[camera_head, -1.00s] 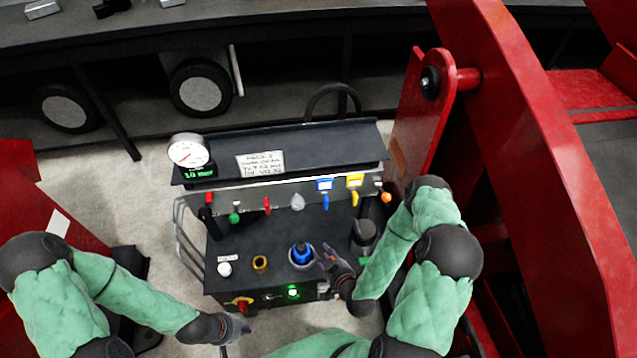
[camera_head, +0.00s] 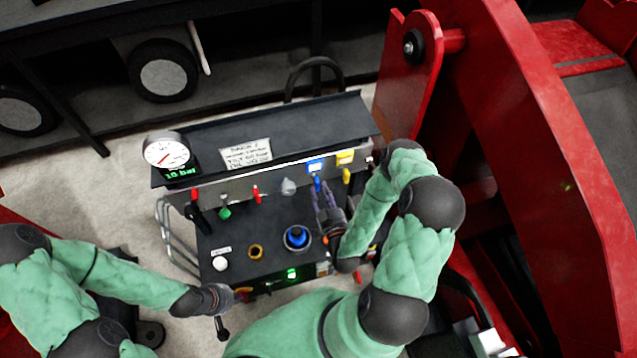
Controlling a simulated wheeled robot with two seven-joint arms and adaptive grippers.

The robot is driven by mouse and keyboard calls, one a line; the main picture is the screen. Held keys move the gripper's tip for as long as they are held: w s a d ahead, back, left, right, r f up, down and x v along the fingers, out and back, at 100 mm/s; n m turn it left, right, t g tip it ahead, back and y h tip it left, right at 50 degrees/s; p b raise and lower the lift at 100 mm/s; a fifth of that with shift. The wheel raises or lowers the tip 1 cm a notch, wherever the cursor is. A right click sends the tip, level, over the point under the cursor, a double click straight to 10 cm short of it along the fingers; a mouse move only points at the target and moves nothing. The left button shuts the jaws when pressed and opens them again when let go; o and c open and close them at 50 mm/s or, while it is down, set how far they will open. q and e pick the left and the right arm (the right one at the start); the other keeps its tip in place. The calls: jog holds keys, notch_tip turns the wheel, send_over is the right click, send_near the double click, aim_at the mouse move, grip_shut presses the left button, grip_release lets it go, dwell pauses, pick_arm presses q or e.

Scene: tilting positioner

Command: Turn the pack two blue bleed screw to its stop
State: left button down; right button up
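The pack is a dark power unit with a 10 bar gauge (camera_head: 166,153) and a white label plate (camera_head: 246,153). A blue knob (camera_head: 297,236) sits in a pale ring on its lower deck. A blue lever (camera_head: 317,183) hangs below a blue tag on the upright panel. I cannot tell for certain which is the bleed screw. My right gripper (camera_head: 324,196) is beside the blue lever, above and right of the blue knob; contact and finger opening are unclear. My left gripper (camera_head: 238,297) is at the pack's lower front edge, partly covering a red and yellow switch; its opening is unclear.
Red levers (camera_head: 256,194), a green lever (camera_head: 224,212) and a yellow lever (camera_head: 346,176) line the panel. A brass fitting (camera_head: 255,252) and white knob (camera_head: 220,263) are on the deck. A red frame (camera_head: 510,150) stands close on the right.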

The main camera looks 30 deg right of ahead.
aim_at(319, 183)
jog(key=shift+x, duration=1.9)
jog(key=shift+c, duration=0.3)
grip_shut()
